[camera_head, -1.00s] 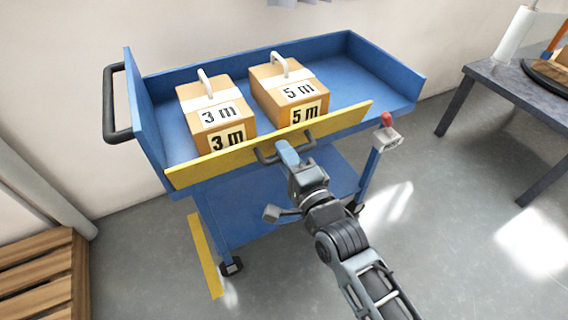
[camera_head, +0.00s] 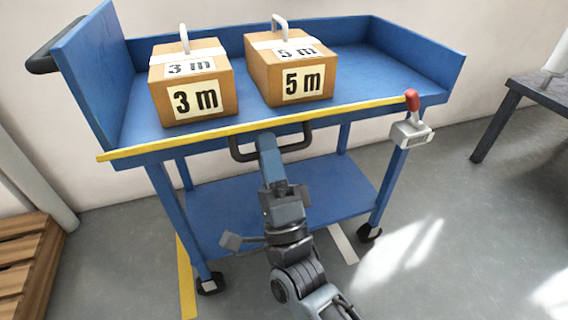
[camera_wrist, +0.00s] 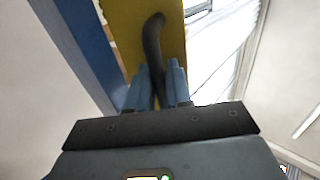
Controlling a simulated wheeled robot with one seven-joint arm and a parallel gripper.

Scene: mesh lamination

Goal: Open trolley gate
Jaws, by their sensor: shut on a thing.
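The blue trolley (camera_head: 395,75) stands against the wall. Its yellow gate (camera_head: 185,144) runs along the near long side and shows as a thin, nearly edge-on strip; its exact tilt is hard to tell. The gate's dark handle (camera_head: 237,152) sits just below that strip. My gripper (camera_head: 267,143) is shut on the handle near its middle. In the wrist view the black handle (camera_wrist: 153,40) passes between the blue fingers of my gripper (camera_wrist: 158,75), against the yellow gate face (camera_wrist: 122,22).
Boxes marked 3 m (camera_head: 160,90) and 5 m (camera_head: 262,72) stand on the top deck. A red-knobbed grey device (camera_head: 411,130) is at the trolley's near right corner. A dark table (camera_head: 540,95) is at right, a wooden pallet (camera_head: 25,262) at lower left.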

